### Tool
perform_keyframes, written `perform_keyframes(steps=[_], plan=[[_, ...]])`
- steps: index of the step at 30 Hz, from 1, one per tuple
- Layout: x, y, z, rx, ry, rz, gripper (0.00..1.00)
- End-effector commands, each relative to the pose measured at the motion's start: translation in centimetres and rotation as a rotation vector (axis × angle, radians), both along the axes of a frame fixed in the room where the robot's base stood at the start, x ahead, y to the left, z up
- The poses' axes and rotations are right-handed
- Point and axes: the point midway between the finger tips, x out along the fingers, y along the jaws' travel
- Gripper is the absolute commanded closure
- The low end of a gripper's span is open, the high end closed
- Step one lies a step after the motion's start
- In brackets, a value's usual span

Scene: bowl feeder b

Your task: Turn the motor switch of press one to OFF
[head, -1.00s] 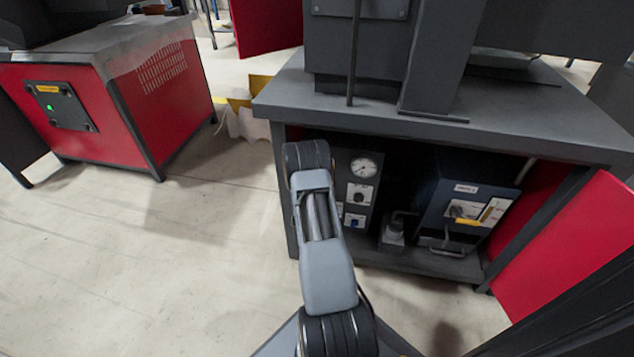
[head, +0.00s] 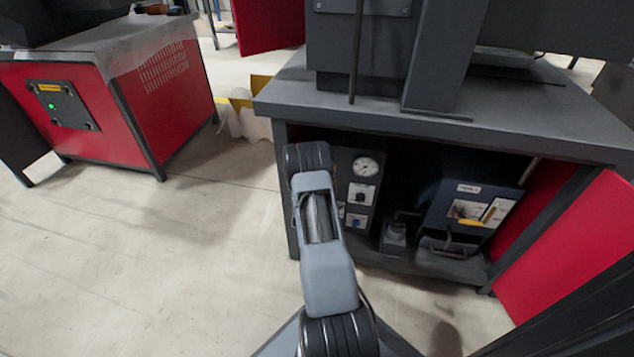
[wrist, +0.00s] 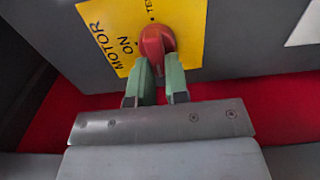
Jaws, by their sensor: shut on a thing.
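The motor switch is a red knob (wrist: 157,41) on a yellow plate (wrist: 192,20) in the wrist view. The plate reads MOTOR and ON to the left of the knob, and a partly cut-off word starting TE above it. My gripper (wrist: 159,72) has its two green fingers closed on the lower part of the knob, one on each side. I cannot tell which mark the knob points to, and any OFF mark is out of sight. In the head view my arm is in front, and neither the knob nor the gripper shows.
A grey bench (head: 540,120) stands at the right; its open shelf holds a gauge panel (head: 365,168) and a blue box (head: 432,200). A red door (head: 575,255) stands open at the right. A red cabinet (head: 185,110) is at the left. The floor (head: 150,260) between is clear.

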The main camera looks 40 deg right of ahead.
Motion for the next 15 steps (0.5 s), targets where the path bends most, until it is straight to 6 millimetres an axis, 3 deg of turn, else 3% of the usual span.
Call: perform_keyframes(steps=[13,14,15], plan=[[0.0,-0.01,-0.02,-0.005,0.008,0.0,1.0],[0.0,-0.01,-0.02,-0.005,0.008,0.0,0.84],[0.0,-0.01,-0.02,-0.005,0.008,0.0,0.8]])
